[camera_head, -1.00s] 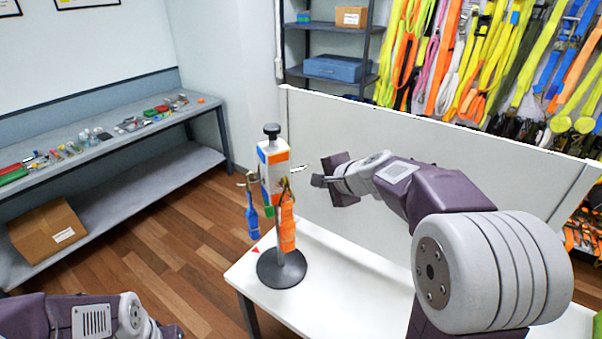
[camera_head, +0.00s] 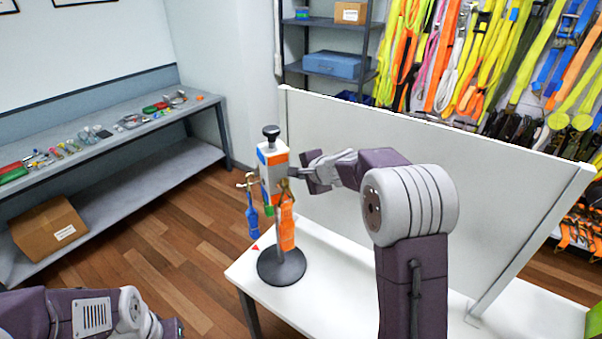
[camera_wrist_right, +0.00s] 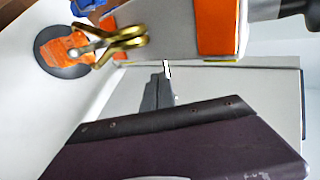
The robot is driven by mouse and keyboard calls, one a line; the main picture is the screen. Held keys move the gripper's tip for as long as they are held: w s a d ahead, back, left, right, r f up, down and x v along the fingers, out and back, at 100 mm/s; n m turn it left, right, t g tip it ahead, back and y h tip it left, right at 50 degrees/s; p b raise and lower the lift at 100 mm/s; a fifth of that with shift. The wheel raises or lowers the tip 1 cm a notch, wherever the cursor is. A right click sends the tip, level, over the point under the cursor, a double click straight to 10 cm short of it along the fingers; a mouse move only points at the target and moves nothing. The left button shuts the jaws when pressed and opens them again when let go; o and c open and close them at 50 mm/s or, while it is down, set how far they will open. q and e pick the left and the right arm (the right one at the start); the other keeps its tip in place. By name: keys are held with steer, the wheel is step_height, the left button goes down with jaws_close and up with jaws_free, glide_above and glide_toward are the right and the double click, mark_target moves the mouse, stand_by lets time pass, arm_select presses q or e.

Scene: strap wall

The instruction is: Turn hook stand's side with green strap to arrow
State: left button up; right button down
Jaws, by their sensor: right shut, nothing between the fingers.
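The hook stand has a white block head (camera_head: 266,180) with orange and blue patches, a black top knob and a round dark base (camera_head: 282,267). A small green piece, perhaps the green strap (camera_head: 268,210), shows low behind the head. A red arrow (camera_head: 255,248) lies on the table left of the base. My right gripper (camera_wrist_right: 166,72) is shut and empty at the head's right side; contact is unclear. My left arm is lower left, its fingers not visible.
The white table (camera_head: 345,295) has a tall pale panel (camera_head: 400,160) behind the stand, close to my right arm. A grey workbench (camera_head: 100,145) with small items stands at the left. The table front is bare near the stand.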

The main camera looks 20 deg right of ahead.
steer(key=w+n+y, duration=0.1)
steer(key=w+n, duration=0.1)
steer(key=w+n+g+y, duration=0.1)
steer(key=w+n+y, duration=0.1)
steer(key=shift+d+y, duration=0.2)
steer(key=shift+y, duration=0.1)
steer(key=shift+a, duration=0.1)
steer(key=shift+s, duration=0.1)
steer(key=shift+b, duration=0.3)
